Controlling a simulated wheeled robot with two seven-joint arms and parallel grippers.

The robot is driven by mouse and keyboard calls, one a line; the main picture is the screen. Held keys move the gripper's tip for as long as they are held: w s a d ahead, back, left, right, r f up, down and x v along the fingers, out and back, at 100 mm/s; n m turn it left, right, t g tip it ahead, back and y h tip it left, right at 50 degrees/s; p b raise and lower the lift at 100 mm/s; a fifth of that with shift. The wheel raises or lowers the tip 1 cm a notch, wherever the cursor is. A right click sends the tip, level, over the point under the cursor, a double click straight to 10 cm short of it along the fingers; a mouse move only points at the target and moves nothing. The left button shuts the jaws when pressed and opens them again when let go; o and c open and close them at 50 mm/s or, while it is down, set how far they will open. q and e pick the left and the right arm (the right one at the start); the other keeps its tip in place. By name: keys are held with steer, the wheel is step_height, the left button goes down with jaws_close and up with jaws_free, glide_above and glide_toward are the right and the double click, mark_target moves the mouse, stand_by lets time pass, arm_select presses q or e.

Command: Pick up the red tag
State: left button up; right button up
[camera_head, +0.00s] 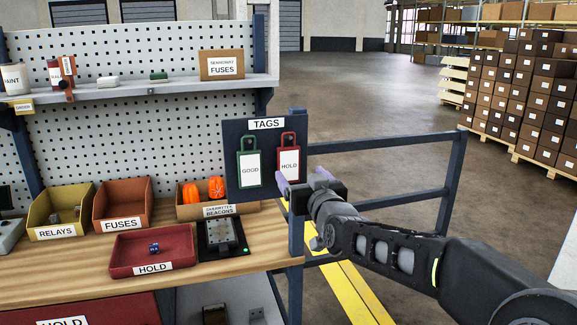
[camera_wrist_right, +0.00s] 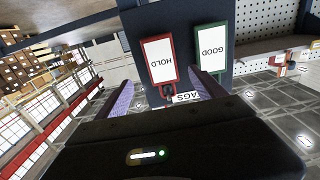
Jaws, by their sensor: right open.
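The red tag (camera_head: 289,157), with a white HOLD label, hangs on the right side of the dark TAGS board (camera_head: 237,190). The green tag (camera_head: 248,168), labelled GOOD, hangs to its left. In the right wrist view the red tag (camera_wrist_right: 159,60) and green tag (camera_wrist_right: 210,50) appear upside down. My right gripper (camera_head: 301,179) is open and empty, just in front of the red tag's lower end in the head view. In the wrist view its two purple fingers (camera_wrist_right: 164,91) are spread apart, with the red tag showing between and beyond them. My left gripper is not in view.
Below the board, the wooden bench (camera_head: 200,273) holds a red HOLD tray (camera_head: 180,247), a FUSES bin (camera_head: 122,224), a RELAYS bin (camera_head: 50,233) and a box of orange beacons (camera_head: 245,207). A blue rail (camera_head: 385,145) runs right of the board, behind my right arm.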

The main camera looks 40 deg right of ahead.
mark_target(289, 164)
steer(key=shift+w, duration=0.15)
steer(key=shift+p+x, duration=0.4)
steer(key=shift+x, duration=0.8)
steer(key=shift+f, duration=0.1)
steer(key=shift+w, duration=0.25)
steer(key=p+x, duration=0.3)
steer(key=x, duration=0.1)
steer(key=shift+w, duration=0.15)
steer(key=shift+w+d, duration=0.1)
steer(key=shift+w, duration=0.15)
